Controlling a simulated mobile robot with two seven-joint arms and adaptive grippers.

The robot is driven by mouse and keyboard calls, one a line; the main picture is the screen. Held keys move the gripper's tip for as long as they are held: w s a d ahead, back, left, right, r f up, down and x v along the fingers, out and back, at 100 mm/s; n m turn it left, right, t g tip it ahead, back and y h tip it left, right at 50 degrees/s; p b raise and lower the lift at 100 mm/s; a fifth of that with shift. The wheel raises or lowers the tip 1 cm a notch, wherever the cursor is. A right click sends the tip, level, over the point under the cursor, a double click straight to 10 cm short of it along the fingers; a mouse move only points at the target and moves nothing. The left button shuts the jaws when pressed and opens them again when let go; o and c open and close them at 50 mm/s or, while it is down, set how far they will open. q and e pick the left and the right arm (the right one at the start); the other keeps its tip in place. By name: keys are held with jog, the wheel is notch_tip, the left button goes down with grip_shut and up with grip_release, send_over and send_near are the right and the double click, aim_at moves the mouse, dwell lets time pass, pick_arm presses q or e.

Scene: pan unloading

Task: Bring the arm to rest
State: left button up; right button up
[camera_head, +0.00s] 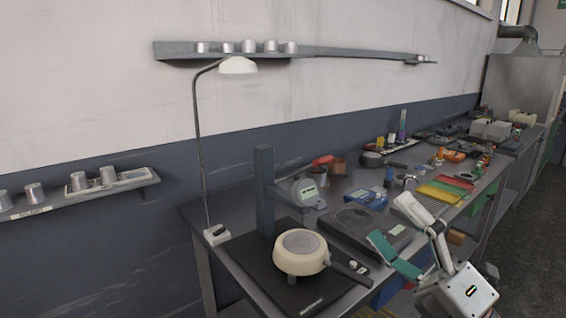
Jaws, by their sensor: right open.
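My right gripper (391,226) is at the lower right, over the front edge of the workbench. Its white and teal fingers are spread, with nothing visible between them. A cream pan (302,262) with a dark handle stands on the black base of a grey-column stand at the near end of the bench. The gripper is to the right of the pan, and I see a gap between them. My left gripper is not in view.
The workbench (240,270) runs away to the right. A dark flat-topped device (350,228) lies behind the gripper. Red, yellow and green trays (437,192) and several tools lie farther along. A lamp (238,66) rises at the left. The floor (535,220) at the right looks clear.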

jog(key=d+f+m+g+h, duration=0.1)
jog(key=d+f+m+h, duration=0.75)
jog(key=f, duration=0.25)
jog(key=d+f+m+g+h, duration=0.2)
jog(key=d+f+m+h, duration=0.65)
jog(key=f+m, duration=0.2)
jog(key=s+d+f+m+g+h, duration=0.3)
jog(key=s+f+g, duration=0.7)
jog(key=s+f, duration=0.95)
pick_arm(q)
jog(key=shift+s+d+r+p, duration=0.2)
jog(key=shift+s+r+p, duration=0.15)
jog(key=shift+p, duration=0.55)
pick_arm(e)
jog(key=w+a+f+m+t+y, duration=0.1)
jog(key=a+f+y, duration=0.3)
jog(key=a, duration=0.4)
jog(key=w+a+f+m+t+y, duration=0.2)
jog(key=a+f+t+y, duration=0.1)
jog(key=a+f, duration=0.4)
jog(key=shift+a+f+m+t+y, duration=0.3)
jog(key=shift+a+y, duration=0.3)
jog(key=shift+a, duration=0.3)
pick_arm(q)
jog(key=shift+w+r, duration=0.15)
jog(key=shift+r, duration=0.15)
